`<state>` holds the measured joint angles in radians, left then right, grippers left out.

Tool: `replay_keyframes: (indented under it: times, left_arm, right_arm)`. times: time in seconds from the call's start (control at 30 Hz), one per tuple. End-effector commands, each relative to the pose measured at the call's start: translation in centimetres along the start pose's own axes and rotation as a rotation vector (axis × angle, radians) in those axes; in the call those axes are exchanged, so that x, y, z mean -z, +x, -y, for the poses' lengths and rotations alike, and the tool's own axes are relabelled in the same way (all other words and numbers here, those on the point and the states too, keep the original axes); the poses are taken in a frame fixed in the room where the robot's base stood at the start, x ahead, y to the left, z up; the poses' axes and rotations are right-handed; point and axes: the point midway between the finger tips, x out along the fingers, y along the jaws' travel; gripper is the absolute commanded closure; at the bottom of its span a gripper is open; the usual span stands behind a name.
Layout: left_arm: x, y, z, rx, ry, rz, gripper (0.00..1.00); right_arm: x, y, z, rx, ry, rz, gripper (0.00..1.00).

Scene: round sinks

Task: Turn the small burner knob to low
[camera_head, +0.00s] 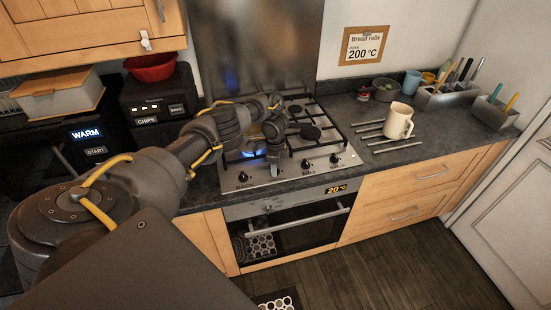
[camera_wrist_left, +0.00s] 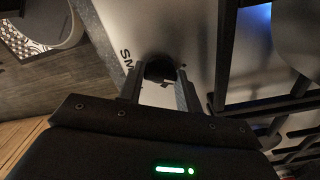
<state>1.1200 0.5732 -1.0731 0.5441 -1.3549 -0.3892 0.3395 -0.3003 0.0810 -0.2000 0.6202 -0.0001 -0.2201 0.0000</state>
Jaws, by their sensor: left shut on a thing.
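The hob (camera_head: 262,186) has a row of black knobs along its front panel. My left gripper (camera_head: 274,170) points down at the second knob from the left and hides it in the head view. In the left wrist view, a dark round knob (camera_wrist_left: 158,67) sits between the two fingertips of my left gripper (camera_wrist_left: 160,80), which is shut on it. Letters that begin "SM" show on the panel beside this knob. The knob's pointer cannot be made out. A blue flame (camera_head: 250,154) shows at the front left burner. My right gripper is not in view.
Other knobs are at the left (camera_head: 243,177) and right (camera_head: 334,158) of the panel. Black pan supports (camera_head: 325,137) stand behind them. A cream mug (camera_head: 398,121) stands on metal bars to the right. The oven handle (camera_head: 300,222) juts out below.

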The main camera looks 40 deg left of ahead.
Motion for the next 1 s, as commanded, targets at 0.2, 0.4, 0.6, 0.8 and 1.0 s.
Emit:
replay_keyframes:
  times: [0.2,0.4,0.6,0.8,1.0]
  left_arm:
    - [-0.1,-0.2,0.0,0.001,-0.147,0.001,0.88]
    - [-0.1,-0.1,0.0,0.001,-0.234,0.001,0.88]
    - [-0.1,-0.1,0.1,0.001,-0.276,0.002,0.88]
    - [-0.1,0.0,0.1,0.001,-0.286,0.002,0.88]
    - [-0.1,0.0,0.1,0.001,-0.286,0.002,0.88]
  right_arm:
    - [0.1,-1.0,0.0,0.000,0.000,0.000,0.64]
    - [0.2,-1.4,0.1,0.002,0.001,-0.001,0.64]
    - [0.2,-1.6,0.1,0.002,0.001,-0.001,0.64]
    - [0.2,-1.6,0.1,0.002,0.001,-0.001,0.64]
    - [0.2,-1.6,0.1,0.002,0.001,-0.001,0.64]
